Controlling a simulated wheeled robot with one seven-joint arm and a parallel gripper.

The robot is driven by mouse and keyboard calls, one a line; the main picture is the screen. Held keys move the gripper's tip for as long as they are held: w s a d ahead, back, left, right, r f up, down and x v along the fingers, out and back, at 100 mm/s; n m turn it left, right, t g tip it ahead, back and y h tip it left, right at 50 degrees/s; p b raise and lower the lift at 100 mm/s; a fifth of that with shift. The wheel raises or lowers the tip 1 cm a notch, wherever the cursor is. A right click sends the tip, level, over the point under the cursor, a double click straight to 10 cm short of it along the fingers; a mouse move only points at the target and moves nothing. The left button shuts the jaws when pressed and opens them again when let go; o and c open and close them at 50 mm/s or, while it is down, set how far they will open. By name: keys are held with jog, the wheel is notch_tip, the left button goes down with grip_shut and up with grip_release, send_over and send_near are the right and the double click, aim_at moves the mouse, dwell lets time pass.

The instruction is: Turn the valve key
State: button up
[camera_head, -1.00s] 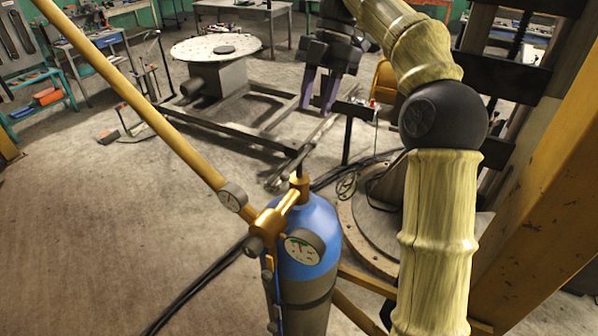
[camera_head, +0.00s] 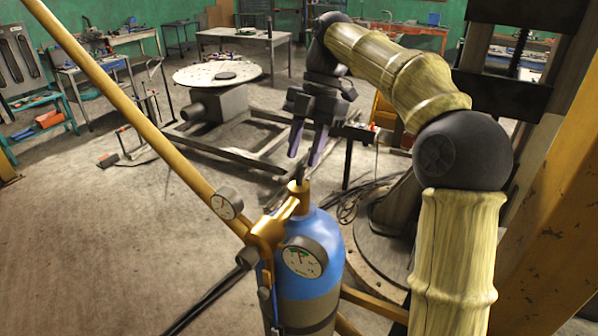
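A blue gas cylinder (camera_head: 318,240) stands upright at the lower middle, with a brass valve and regulator (camera_head: 268,232) on top. A small dark upright piece, apparently the valve key (camera_head: 299,174), sticks up from the brass valve top. My gripper (camera_head: 304,158) points down with its two purple-grey fingers apart. It is open, and its fingertips appear just above or around the top of the dark piece. I cannot tell whether they touch it. I see nothing held between the fingers.
Two pressure gauges (camera_head: 304,257) (camera_head: 228,204) sit by the regulator. A long yellow pole (camera_head: 135,115) crosses the left side. A round white table (camera_head: 217,74) and a low metal frame stand behind. The concrete floor at left is mostly clear.

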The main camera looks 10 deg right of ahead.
aim_at(301, 161)
jog(key=shift+x, duration=2.25)
jog(key=shift+r, duration=0.1)
jog(key=shift+c, duration=0.3)
